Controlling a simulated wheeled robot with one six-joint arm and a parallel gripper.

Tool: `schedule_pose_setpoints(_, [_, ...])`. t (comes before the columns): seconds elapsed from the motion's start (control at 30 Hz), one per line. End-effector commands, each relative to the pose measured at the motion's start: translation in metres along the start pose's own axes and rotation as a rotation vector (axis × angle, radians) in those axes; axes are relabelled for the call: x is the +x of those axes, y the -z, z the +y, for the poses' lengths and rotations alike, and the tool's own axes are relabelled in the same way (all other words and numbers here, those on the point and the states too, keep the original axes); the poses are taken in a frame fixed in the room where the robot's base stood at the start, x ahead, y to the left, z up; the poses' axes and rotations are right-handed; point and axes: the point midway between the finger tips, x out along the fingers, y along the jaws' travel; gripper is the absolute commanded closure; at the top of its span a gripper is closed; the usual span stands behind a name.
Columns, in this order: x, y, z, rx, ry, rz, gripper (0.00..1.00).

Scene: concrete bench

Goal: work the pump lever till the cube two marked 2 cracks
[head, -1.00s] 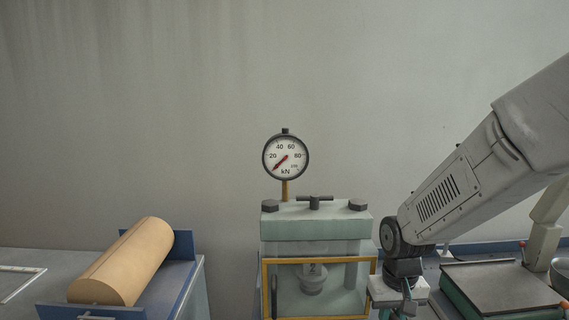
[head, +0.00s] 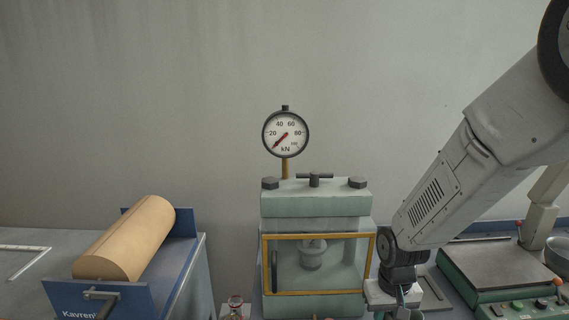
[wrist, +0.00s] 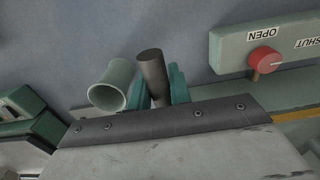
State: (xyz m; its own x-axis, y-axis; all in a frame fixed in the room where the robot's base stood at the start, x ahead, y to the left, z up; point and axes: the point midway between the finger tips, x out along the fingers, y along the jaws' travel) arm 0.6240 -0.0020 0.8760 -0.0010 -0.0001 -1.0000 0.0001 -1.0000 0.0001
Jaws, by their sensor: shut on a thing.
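The press (head: 315,204) stands in the middle of the head view, with a yellow-framed clear guard (head: 318,293) across its front. Behind the guard a pale round platen (head: 312,257) shows. I cannot make out the cube marked 2 or any crack. The kN gauge (head: 285,132) above has its red needle at the low end. In the wrist view my gripper (wrist: 158,92) is shut on a dark round bar, the pump lever (wrist: 152,68). A pale green open tube (wrist: 111,86) is beside it. In the head view the fingers are mostly cut off below.
A red knob (wrist: 265,60) sits on a panel lettered OPEN and SHUT. A tan cylinder (head: 128,238) lies in a blue cradle (head: 98,301) at the left. A green-edged scale (head: 497,265) stands at the right, and a small glass flask (head: 235,305) in front.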

Motion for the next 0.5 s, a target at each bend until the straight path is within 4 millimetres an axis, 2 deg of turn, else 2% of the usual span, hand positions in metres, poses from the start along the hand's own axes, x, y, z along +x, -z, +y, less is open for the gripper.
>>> schedule_pose_setpoints(0.3, [0.001, 0.000, 0.000, 0.000, 0.000, 0.000, 1.00])
schedule_pose_setpoints(0.5, [-0.022, 0.004, 0.000, 0.000, 0.000, 0.005, 1.00])
